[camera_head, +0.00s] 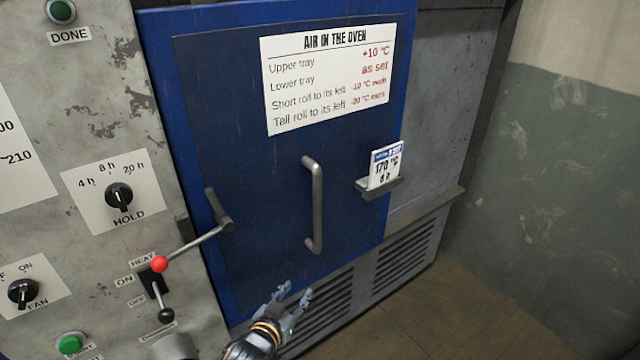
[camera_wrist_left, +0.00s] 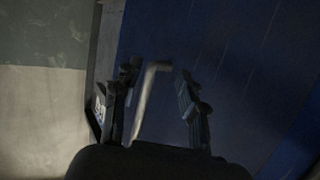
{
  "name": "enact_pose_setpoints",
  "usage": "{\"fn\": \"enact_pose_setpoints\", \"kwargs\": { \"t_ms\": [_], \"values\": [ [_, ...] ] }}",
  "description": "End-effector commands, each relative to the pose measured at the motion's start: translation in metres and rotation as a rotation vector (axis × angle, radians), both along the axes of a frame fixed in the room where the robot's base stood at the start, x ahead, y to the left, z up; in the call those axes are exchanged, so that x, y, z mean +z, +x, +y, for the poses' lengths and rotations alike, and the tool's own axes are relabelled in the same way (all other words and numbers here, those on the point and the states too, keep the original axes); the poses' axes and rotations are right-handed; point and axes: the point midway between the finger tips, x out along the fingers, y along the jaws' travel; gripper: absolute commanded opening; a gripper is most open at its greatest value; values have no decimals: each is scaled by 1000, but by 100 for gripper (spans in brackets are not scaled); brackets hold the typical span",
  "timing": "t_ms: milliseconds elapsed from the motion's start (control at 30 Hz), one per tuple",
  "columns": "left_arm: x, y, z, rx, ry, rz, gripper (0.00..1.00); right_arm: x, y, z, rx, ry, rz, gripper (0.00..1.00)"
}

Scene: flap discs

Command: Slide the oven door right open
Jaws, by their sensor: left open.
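The oven door (camera_head: 260,180) is a blue panel at the middle of the head view, standing against the left control panel. A grey vertical bar handle (camera_head: 318,205) is fixed on it. My left gripper (camera_head: 297,291) is open, low in front of the door, just below the handle's lower end in the head view. In the left wrist view, the handle (camera_wrist_left: 146,100) shows between the two spread fingers of the gripper (camera_wrist_left: 157,80). I cannot tell whether a finger touches it. A metal lever with a red ball (camera_head: 160,264) crosses the door's left edge. My right gripper is out of view.
A small shelf (camera_head: 380,188) with a card juts from the door's right side. A grey panel (camera_head: 435,110) and vents (camera_head: 405,262) lie right of and below the door. The control panel (camera_head: 105,235) with knobs is at left. Floor (camera_head: 440,315) is clear at right.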

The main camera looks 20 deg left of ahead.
Motion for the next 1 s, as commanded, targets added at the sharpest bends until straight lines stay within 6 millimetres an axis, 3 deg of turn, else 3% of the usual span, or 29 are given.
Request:
{"fn": "enact_pose_setpoints", "kwargs": {
  "t_ms": [33,100,200,300,467,1000],
  "values": [
    [53,7,-1,0,-10,-77,42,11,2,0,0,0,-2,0],
    [105,11,-2,0,-23,-163,42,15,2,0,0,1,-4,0],
    [156,10,-3,-1,-39,-248,42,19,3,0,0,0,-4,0],
    [181,9,-3,-2,-46,-291,42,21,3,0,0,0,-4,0],
    [189,21,-4,-2,-48,-305,42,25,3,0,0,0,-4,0],
    [189,125,-12,-2,-48,-303,42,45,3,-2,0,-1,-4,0]
  ]
}}
